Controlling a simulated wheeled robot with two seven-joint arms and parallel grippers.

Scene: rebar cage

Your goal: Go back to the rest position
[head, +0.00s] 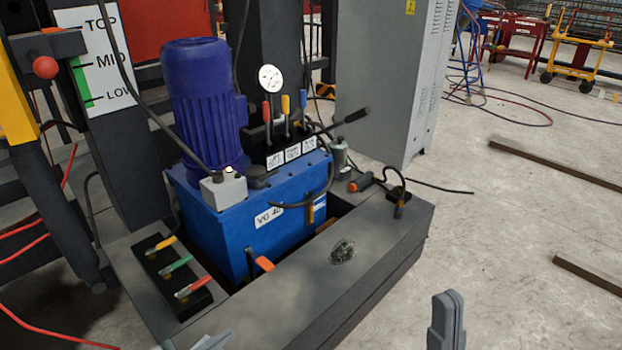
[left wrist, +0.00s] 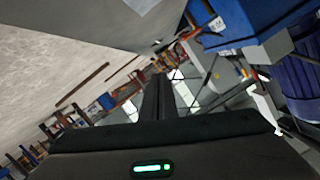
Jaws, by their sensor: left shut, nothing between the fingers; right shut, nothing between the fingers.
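My left gripper (head: 212,342) just enters the bottom edge of the head view, in front of the grey plinth. Most of it is out of frame there. In the left wrist view its two dark fingers (left wrist: 157,82) are together with nothing between them. My right gripper (head: 447,305) rises from the bottom edge, right of the plinth, over the bare floor. Its fingers are shut and empty. Neither gripper visibly touches anything.
A blue hydraulic unit (head: 245,222) with a motor (head: 203,95) and levers stands in the grey plinth (head: 300,300). Coloured handles (head: 178,265) sit at its left. A grey cabinet (head: 385,80) stands behind. Concrete floor at right is open, except two dark bars (head: 565,165).

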